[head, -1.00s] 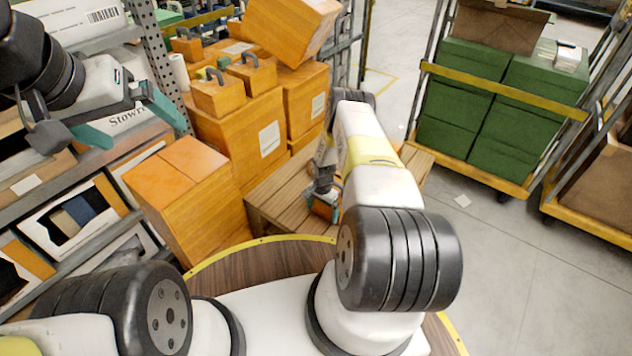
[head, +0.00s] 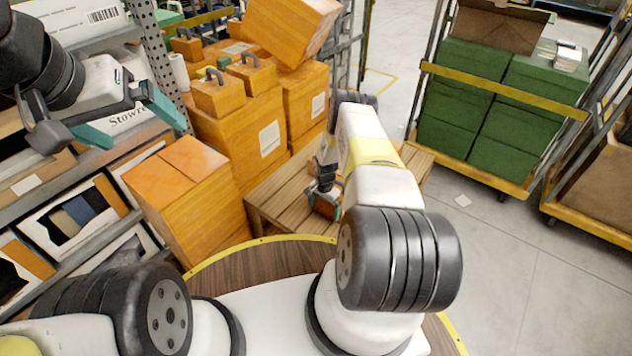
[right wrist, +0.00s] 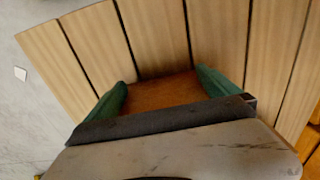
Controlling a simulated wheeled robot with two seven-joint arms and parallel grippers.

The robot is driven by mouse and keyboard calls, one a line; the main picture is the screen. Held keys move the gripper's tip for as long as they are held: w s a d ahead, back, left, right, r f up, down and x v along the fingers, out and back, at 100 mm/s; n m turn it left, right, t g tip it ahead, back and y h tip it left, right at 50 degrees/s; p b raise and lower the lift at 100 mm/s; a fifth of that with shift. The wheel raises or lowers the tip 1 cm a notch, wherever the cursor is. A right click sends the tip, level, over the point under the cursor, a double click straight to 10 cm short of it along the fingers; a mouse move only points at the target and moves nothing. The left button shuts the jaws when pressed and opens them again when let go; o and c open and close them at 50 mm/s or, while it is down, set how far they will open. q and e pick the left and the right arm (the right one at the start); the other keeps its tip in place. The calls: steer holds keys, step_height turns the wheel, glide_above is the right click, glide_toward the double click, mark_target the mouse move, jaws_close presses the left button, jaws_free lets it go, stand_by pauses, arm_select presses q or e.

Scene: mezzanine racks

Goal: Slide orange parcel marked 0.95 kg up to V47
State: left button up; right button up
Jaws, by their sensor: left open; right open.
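A small orange-brown parcel (right wrist: 165,92) lies on the slatted wooden pallet (right wrist: 80,50) in the right wrist view. It sits between the teal fingers of my right gripper (right wrist: 162,88), which are open on either side of it; contact cannot be told. In the head view the parcel (head: 325,208) is mostly hidden by my right gripper (head: 326,198) and arm. No weight mark is readable on it. My left gripper (head: 130,120) is open and empty, in front of the shelf rack at the left. No label V47 is readable.
Large orange boxes (head: 185,205) stand left of the pallet (head: 285,195), with a stack of orange cases (head: 238,120) behind. A trolley with green crates (head: 455,100) stands at the right. Grey floor (head: 500,260) is clear there.

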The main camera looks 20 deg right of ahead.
steer(key=shift+s+a, duration=0.95)
steer(key=shift+a, duration=0.25)
step_height(320, 180, up, 13)
stand_by(0.6)
